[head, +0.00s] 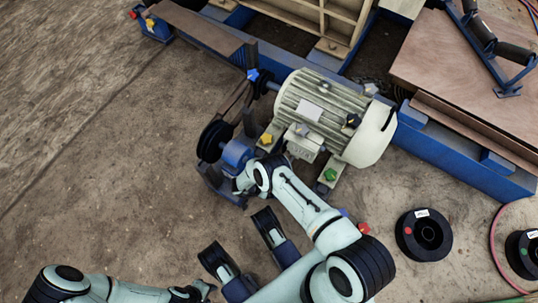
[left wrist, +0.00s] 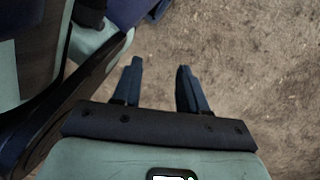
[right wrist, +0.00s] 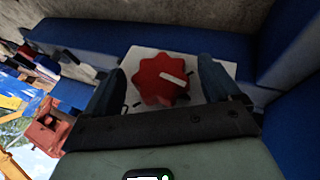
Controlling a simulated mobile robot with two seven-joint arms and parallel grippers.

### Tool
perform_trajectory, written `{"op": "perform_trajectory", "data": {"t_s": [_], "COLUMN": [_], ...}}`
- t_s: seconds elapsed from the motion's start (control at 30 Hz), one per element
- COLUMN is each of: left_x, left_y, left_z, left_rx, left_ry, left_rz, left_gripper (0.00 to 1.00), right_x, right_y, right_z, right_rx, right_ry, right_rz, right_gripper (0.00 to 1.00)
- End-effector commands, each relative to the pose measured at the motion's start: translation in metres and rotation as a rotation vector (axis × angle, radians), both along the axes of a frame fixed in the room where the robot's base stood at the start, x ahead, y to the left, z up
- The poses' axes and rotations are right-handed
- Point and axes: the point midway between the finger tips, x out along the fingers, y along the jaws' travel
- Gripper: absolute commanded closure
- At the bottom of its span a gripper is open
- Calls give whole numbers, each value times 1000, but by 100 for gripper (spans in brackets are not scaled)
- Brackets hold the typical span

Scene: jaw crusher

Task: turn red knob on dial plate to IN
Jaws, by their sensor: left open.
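The red knob (right wrist: 160,80) is a scalloped disc with a white pointer bar, in the right wrist view. It sits on a pale dial plate (right wrist: 146,57) with black marks; no lettering is readable. The pointer slants toward the right finger. My right gripper (right wrist: 164,70) has its fingers on either side of the knob, with plate showing between knob and fingers. In the head view, the knob is hidden. My left gripper (head: 241,240) is open and empty over the floor; it also shows in the left wrist view (left wrist: 159,64).
A cream electric motor (head: 335,117) stands on a blue frame (head: 455,160) beyond my right arm. Black spools (head: 424,234) lie on the floor at right. Blue walls (right wrist: 140,37) border the dial plate. Bare floor (head: 85,130) is clear at left.

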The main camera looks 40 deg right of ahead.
Motion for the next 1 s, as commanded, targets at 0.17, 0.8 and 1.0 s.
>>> {"op": "perform_trajectory", "data": {"t_s": [0.17, 0.8, 1.0], "left_x": [1, 48, 52], "left_y": [0, -5, -6], "left_z": [1, 25, 27], "left_rx": [0, 11, 12], "left_ry": [-5, -159, -172], "left_rz": [0, -17, -17], "left_gripper": [57, 57, 57], "right_x": [1, 27, 29], "right_y": [2, 61, 67], "right_z": [4, 103, 112], "right_rx": [-1, 0, 0], "right_ry": [-1, 0, 0], "right_rz": [0, 0, 0], "right_gripper": [10, 10, 10]}}
